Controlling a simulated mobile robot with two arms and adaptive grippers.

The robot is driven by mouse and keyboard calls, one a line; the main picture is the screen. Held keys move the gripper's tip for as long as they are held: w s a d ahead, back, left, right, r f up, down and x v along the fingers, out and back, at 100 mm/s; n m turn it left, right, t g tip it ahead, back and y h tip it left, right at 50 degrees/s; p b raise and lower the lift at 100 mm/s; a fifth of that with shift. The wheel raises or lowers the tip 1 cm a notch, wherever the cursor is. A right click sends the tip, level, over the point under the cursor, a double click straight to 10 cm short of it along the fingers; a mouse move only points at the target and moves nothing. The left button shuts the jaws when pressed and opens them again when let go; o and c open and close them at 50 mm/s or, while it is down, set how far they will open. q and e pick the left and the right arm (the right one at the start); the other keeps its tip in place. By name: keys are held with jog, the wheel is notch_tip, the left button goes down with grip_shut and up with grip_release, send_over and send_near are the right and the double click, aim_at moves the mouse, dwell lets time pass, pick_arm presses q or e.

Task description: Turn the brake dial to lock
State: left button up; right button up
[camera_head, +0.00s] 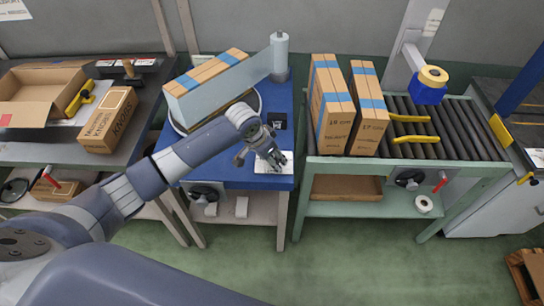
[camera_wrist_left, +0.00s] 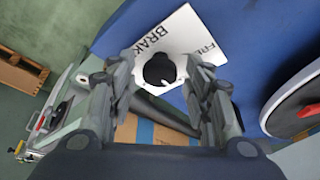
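The brake dial (camera_wrist_left: 160,69) is a black knob on a white plate (camera_wrist_left: 186,34) with partly visible lettering, "BRAK" on one side and "FRE" on the other. In the head view the white plate (camera_head: 262,167) lies on the blue table's front right corner, and the gripper hides most of the knob. My left gripper (camera_head: 262,158) is over the plate. In the left wrist view its fingers are spread apart, with the knob seen between them. The gap between fingers and knob is unclear. My right gripper is not in view.
Film-wrapped boxes (camera_head: 208,84) stand on the turntable behind my left arm. A film roll (camera_head: 279,52) rises at the back. A roller conveyor (camera_head: 452,128) with taped boxes (camera_head: 331,104) is to the right. A cardboard-laden bench (camera_head: 38,150) is at left.

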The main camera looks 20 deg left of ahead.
pick_arm(q)
jog(key=c, duration=0.7)
jog(key=shift+m, duration=0.4)
jog(key=shift+a+m+h+p, duration=0.1)
jog(key=shift+m+h+p, duration=0.25)
jog(key=shift+m, duration=0.25)
jog(key=shift+w+m+g+h, duration=0.2)
jog(key=shift+m+g, duration=0.3)
jog(key=shift+m, duration=0.7)
jog(key=m+g+h+b, duration=0.1)
jog(key=m+b, duration=0.1)
jog(key=m, duration=0.1)
jog(key=shift+w+f+m, duration=0.1)
jog(key=shift+f+m, duration=0.05)
jog(key=shift+m, duration=0.15)
jog(key=shift+w+a+m+g+b, duration=0.1)
jog(key=shift+m+g+b, duration=0.7)
jog(key=shift+m+b, duration=0.85)
jog(key=shift+m, duration=0.45)
